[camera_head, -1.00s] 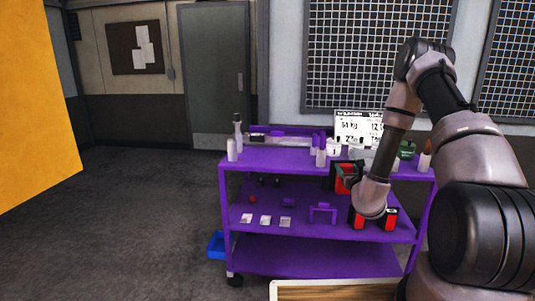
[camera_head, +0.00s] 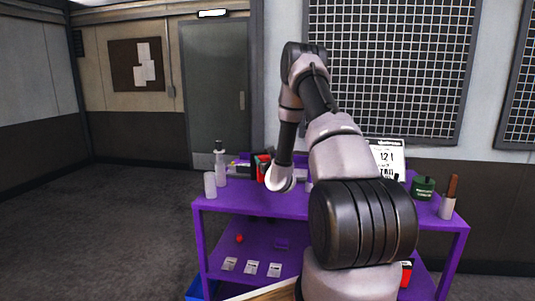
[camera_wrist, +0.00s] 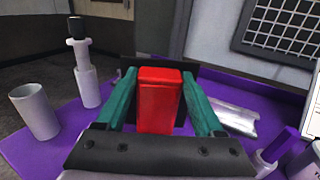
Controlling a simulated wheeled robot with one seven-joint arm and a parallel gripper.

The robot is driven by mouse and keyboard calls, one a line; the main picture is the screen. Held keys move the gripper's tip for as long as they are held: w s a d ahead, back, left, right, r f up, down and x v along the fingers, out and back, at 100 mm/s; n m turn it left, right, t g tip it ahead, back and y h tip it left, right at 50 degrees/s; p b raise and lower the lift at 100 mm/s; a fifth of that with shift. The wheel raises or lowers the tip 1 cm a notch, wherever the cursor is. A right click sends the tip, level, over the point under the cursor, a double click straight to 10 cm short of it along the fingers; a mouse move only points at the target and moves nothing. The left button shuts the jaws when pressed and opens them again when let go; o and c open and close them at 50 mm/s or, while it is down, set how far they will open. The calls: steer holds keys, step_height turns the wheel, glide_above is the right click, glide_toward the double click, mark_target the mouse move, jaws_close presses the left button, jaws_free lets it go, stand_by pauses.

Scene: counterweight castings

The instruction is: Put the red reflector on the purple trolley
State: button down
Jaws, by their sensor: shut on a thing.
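My gripper (camera_wrist: 160,105) is shut on the red reflector (camera_wrist: 158,95), a red block with a dark backing, held upright between two green fingers in the wrist view. In the head view the reflector (camera_head: 262,167) shows in part beside my wrist, near the left part of the trolley's top. The purple trolley (camera_head: 240,203) stands ahead, with a top deck and lower shelves. In the wrist view its purple top (camera_wrist: 50,150) lies around and below the gripper. I cannot tell whether the reflector touches the top.
A white cup (camera_head: 210,185) and a grey-white stacked post (camera_head: 220,163) stand at the top's left. A green canister (camera_head: 423,187), a brown-handled holder (camera_head: 449,197) and a white sign (camera_head: 388,158) stand at the right. Lower shelf: a red ball (camera_head: 239,238) and several pale cards.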

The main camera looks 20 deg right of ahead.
steer(key=w+d+r, duration=0.2)
steer(key=d, duration=0.2)
step_height(320, 180, down, 7)
steer(key=shift+m+h, duration=0.3)
steer(key=shift+f, duration=0.55)
stand_by(0.5)
jaws_free()
steer(key=shift+s, duration=0.1)
